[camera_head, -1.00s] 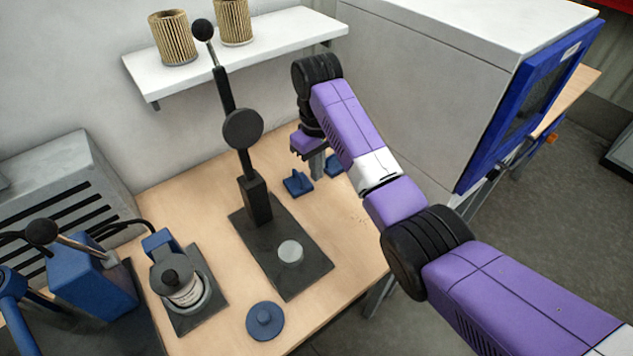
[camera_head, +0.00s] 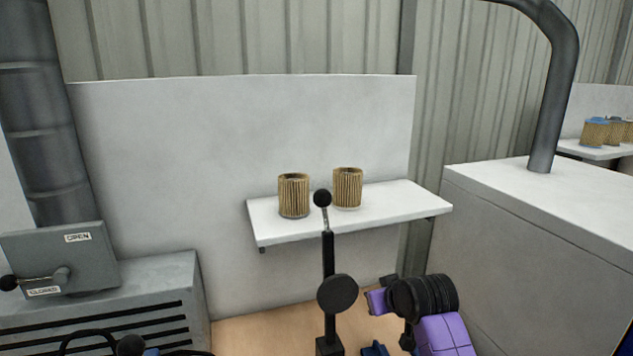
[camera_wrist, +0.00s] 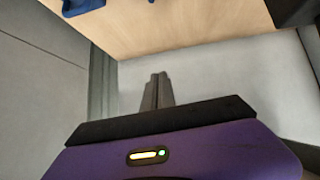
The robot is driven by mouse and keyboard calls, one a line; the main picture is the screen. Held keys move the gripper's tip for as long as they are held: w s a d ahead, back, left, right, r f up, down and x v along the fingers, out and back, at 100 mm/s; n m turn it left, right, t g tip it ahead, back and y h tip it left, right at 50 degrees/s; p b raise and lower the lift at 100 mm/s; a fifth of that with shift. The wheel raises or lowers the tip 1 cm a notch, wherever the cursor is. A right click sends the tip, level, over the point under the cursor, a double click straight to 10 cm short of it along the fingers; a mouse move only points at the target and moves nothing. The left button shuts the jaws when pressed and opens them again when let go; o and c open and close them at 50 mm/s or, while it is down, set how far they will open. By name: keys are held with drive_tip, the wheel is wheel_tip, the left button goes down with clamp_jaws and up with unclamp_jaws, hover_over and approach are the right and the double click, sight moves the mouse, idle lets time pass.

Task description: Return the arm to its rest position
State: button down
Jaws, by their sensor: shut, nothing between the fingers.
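My gripper (camera_wrist: 159,90) shows in the wrist view with its two grey fingers together and nothing between them. Its purple body (camera_head: 377,301) shows low in the head view, just right of the black lever press (camera_head: 328,255). My black wrist joint and purple arm link rise from the bottom edge there. The fingertips are hard to make out in the head view. In the wrist view the fingers point at a pale grey surface, with the wooden bench top (camera_wrist: 190,30) beyond.
Two pleated filter cartridges (camera_head: 293,196) (camera_head: 347,188) stand on the white shelf (camera_head: 405,204). A large grey cabinet (camera_head: 540,225) stands right of my arm. A grey box with an OPEN/CLOSED lever (camera_head: 62,258) is at left. Blue parts (camera_head: 375,349) lie on the bench near my wrist.

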drive_tip(key=s+d+m+t, duration=0.1)
drive_tip(key=s+d+t, duration=0.1)
drive_tip(key=s, duration=2.7)
drive_tip(key=s+d+f+m+t+h, duration=0.1)
drive_tip(key=s+d+m+t, duration=0.1)
drive_tip(key=s, duration=2.7)
drive_tip(key=shift+s+d+t+h, duration=0.15)
drive_tip(key=shift+d+t+h, duration=0.15)
drive_tip(key=shift+d+t, duration=0.3)
drive_tip(key=c, duration=2.1)
unclamp_jaws()
